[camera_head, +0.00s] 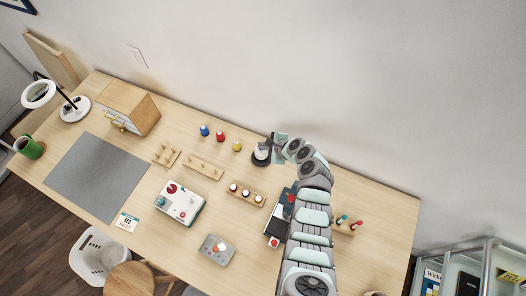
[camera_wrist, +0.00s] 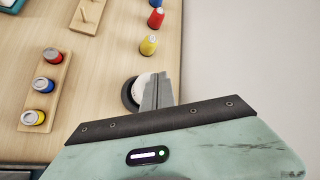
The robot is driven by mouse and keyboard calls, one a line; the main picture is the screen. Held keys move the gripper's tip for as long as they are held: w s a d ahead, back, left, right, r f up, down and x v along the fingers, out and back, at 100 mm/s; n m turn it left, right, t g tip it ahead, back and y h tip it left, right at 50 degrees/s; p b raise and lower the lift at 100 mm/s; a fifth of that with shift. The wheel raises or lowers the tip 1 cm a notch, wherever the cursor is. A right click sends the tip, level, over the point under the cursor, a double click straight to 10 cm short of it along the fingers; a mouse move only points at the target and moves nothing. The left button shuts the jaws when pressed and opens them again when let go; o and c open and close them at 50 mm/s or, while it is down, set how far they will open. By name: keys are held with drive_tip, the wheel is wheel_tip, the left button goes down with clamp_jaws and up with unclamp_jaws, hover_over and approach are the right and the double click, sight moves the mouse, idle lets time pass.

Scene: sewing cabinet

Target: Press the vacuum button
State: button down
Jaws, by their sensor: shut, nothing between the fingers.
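A small round device with a black base and white top (camera_head: 261,154), likely the vacuum, stands near the back edge of the table. It also shows in the wrist view (camera_wrist: 131,92), partly hidden behind my fingers. My gripper (camera_head: 270,146) is at the end of the arm, over or right beside the device. In the wrist view my gripper (camera_wrist: 156,76) is shut and empty, its fingertips overlapping the device's white top. I cannot tell whether they touch it. The button is not distinguishable in either view.
Blue, red and yellow thread spools (camera_head: 220,136) stand left of the device. A wooden rack with several spools (camera_head: 246,194) lies in front. The wall rises behind the table.

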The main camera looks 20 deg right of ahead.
drive_tip(key=shift+r, duration=0.1)
drive_tip(key=shift+r+p, duration=0.45)
drive_tip(key=shift+p, duration=0.25)
wheel_tip(320, 180, up, 6)
drive_tip(key=p, duration=0.6)
idle(0.5)
